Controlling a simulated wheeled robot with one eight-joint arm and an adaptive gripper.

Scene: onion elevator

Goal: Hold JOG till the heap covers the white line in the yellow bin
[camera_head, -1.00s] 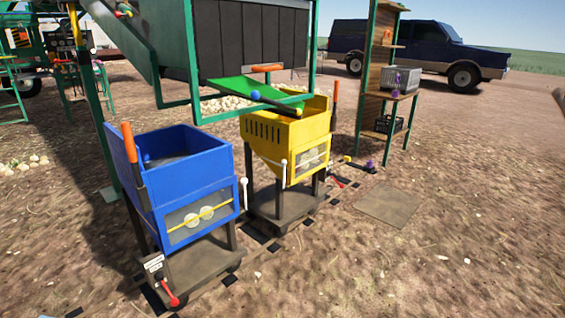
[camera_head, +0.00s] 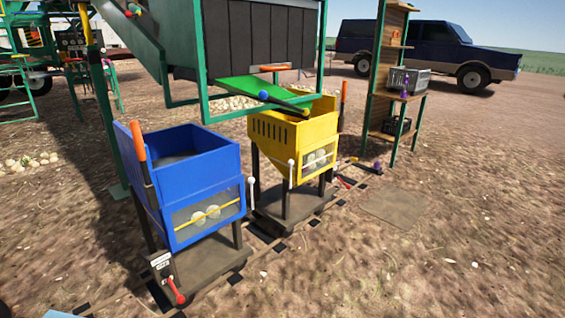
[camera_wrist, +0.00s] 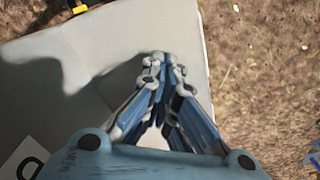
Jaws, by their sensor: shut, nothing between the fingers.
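The yellow bin (camera_head: 272,131) stands on legs on a dark wheeled base under the green chute (camera_head: 244,90). Its front window (camera_head: 318,160) shows a few pale onions and a line across it. I cannot tell from here whether a heap covers any white line. The JOG control is not legible in these views. My gripper (camera_wrist: 164,58) is shut and empty in the wrist view, above a pale grey flat surface (camera_wrist: 120,25). My gripper is not in the head view.
A blue bin (camera_head: 200,170) with an orange-gripped lever and a red-handled lever (camera_head: 176,291) stands at left front. A wooden shelf (camera_head: 385,75) with crates stands behind at right. Open dirt lies at right.

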